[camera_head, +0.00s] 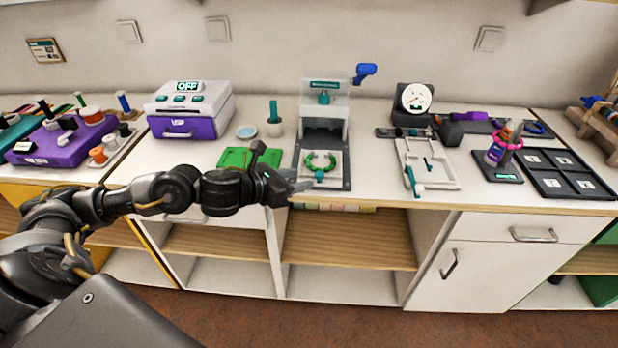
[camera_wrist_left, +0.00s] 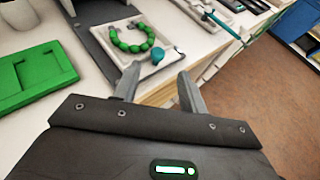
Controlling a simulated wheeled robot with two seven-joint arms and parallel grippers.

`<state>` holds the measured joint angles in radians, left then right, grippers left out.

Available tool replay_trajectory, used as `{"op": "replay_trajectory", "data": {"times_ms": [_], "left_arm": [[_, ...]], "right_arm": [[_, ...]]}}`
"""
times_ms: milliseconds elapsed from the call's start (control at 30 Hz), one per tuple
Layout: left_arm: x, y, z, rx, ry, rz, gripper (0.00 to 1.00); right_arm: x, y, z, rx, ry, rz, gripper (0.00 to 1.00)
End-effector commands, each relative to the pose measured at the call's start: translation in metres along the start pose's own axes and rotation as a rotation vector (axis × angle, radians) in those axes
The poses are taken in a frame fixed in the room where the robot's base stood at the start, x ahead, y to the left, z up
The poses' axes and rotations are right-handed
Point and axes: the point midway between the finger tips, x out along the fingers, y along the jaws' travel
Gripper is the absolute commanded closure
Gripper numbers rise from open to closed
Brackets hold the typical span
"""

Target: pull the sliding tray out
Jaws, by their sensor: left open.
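The sliding tray (camera_head: 338,178) is a small pale square plate at the front of the white press (camera_head: 311,100), on its dark base. A ring of green beads (camera_head: 308,160) lies on it, and a teal knob (camera_head: 320,176) is at its front edge. In the left wrist view the tray (camera_wrist_left: 130,36), green bead ring (camera_wrist_left: 118,42) and teal knob (camera_wrist_left: 158,57) show just beyond my fingers. My left gripper (camera_head: 308,184) is open and empty, close in front of the knob; its fingers (camera_wrist_left: 159,82) appear apart from it. My right gripper is not in view.
A green board (camera_head: 236,156) lies left of the press, behind my left arm. A white frame with a teal-handled tool (camera_head: 416,187) lies to the right. The press has a blue lever (camera_head: 364,72). The counter's front edge runs just below the tray, with open shelves (camera_head: 350,240) underneath.

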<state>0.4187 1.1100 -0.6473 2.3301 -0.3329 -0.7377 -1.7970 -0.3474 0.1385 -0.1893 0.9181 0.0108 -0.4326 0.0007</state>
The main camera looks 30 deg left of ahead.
Motion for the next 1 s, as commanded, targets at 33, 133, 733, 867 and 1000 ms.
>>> {"op": "replay_trajectory", "data": {"times_ms": [33,133,733,867,1000], "left_arm": [[-0.010,0.001,-0.002,0.004,0.002,0.001,0.58],[-0.025,0.001,-0.002,0.002,0.002,0.001,0.58],[-0.044,0.000,0.000,0.000,0.000,0.000,0.58],[-0.044,0.000,0.000,0.000,0.000,-0.001,0.58],[-0.040,-0.006,-0.006,-0.079,0.001,0.001,0.58]], "right_arm": [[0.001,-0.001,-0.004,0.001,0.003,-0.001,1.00],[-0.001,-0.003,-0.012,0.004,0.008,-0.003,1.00],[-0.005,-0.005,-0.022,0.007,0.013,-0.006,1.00],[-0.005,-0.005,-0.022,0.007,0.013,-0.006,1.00],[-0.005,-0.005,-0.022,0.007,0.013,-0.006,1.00]]}}
